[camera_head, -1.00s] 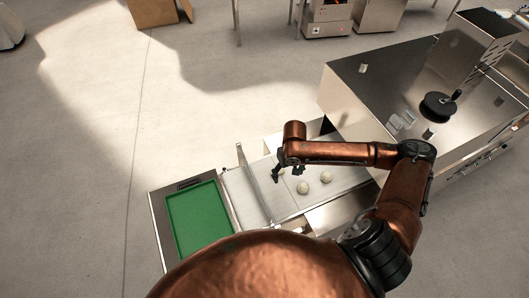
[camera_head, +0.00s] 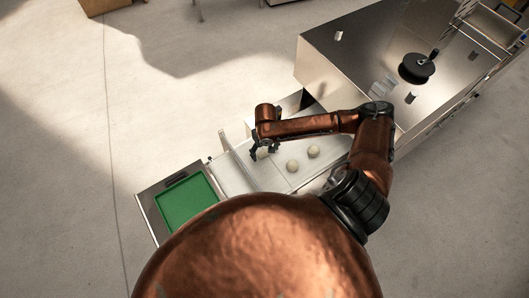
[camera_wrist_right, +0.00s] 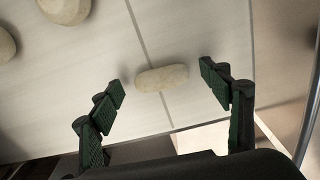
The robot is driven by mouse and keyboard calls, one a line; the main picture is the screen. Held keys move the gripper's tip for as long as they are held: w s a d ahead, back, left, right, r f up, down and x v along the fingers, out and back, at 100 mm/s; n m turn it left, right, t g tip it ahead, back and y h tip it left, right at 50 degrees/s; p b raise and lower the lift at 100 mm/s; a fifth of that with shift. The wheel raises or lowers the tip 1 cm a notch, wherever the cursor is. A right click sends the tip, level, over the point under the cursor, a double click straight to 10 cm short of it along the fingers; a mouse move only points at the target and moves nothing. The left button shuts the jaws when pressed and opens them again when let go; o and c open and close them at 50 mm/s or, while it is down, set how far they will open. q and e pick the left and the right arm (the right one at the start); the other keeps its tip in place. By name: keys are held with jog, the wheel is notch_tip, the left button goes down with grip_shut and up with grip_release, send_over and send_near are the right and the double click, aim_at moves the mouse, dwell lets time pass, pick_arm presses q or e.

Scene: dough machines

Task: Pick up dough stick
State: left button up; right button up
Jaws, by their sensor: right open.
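A pale dough stick (camera_wrist_right: 162,78) lies on the white conveyor belt (camera_wrist_right: 205,40) in the right wrist view. My right gripper (camera_wrist_right: 162,85) is open, with one green-padded finger on each side of the stick and a gap on both sides. In the head view my right gripper (camera_head: 263,149) is over the belt, beside its crossbar, and largely covers the stick. Two rounder dough pieces (camera_head: 292,166) (camera_head: 313,152) lie on the belt to the right of the gripper. My left gripper does not show.
A green tray (camera_head: 186,200) sits in a metal frame at the belt's left end. A thin bar (camera_head: 236,160) crosses the belt left of my right gripper. A large steel machine (camera_head: 365,55) stands at the upper right.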

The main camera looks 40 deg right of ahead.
jog(key=shift+f, duration=0.3)
jog(key=c, duration=1.1)
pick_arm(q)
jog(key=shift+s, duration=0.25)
pick_arm(e)
jog(key=shift+c, duration=0.4)
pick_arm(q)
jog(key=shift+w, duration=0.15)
pick_arm(e)
jog(key=shift+r, duration=0.1)
